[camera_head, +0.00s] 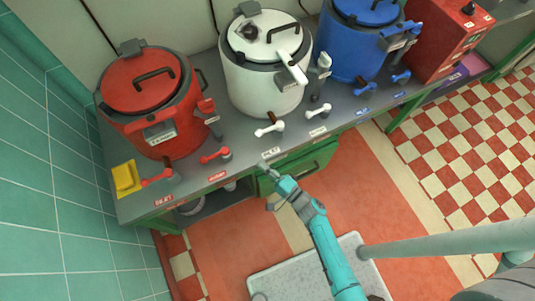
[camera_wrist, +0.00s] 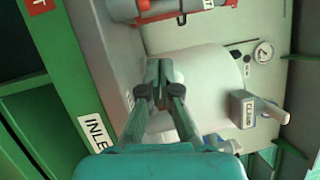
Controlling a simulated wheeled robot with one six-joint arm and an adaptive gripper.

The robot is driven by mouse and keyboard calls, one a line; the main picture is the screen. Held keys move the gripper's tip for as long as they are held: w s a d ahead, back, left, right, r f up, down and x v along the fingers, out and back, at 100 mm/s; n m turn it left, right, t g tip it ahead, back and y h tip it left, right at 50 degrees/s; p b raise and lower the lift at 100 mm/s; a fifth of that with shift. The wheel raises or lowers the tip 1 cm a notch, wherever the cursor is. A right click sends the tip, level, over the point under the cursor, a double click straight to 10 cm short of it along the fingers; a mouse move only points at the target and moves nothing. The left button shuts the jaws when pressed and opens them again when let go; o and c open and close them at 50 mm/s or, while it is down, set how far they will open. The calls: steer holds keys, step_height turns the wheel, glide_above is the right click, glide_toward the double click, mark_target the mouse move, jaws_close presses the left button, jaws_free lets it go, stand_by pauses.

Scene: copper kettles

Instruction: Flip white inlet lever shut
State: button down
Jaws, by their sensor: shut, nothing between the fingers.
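The white inlet lever (camera_head: 268,130) stands on the grey counter in front of the white kettle (camera_head: 262,85); its handle points left, roughly along the counter edge. Its white INLET label (camera_head: 270,152) is on the counter's front edge and shows cut off in the wrist view (camera_wrist: 97,132). My gripper (camera_head: 264,165) is at the front edge by that label, a little below the lever in the picture and apart from it. In the wrist view my gripper (camera_wrist: 159,72) is shut and empty, with the white kettle (camera_wrist: 205,85) behind. There my fingers mostly hide the lever.
The white outlet lever (camera_head: 318,111) is to the right and the red outlet lever (camera_head: 214,155) to the left.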

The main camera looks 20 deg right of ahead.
steer(key=s+a, duration=0.2)
steer(key=s, duration=0.1)
steer(key=shift+a+f, duration=0.3)
steer(key=shift+a, duration=0.1)
stand_by(0.4)
steer(key=s+a+f+n+g+h, duration=0.1)
steer(key=s+f+n+g, duration=0.15)
steer(key=s, duration=0.35)
steer(key=s+f+n+g, duration=0.1)
steer(key=s+n+g, duration=0.15)
steer(key=s, duration=0.45)
steer(key=s+d+r+n+g+h, duration=0.2)
steer(key=s+d+r+h, duration=0.15)
steer(key=s, duration=0.45)
steer(key=s+d+r+n+t+h, duration=0.1)
steer(key=s+d+r+n, duration=0.1)
steer(key=r, duration=0.6)
steer(key=s+d+r+n+t+h, duration=0.1)
steer(key=s+d+r+n, duration=0.1)
steer(key=r, duration=0.6)
steer(key=s+d+r+n+t+h, duration=0.1)
steer(key=s+d+r+n+t, duration=0.1)
steer(key=r, duration=0.6)
steer(key=shift+d+r+n+h, duration=0.15)
steer(key=shift+d+n+h, duration=0.2)
steer(key=shift+n, duration=0.45)
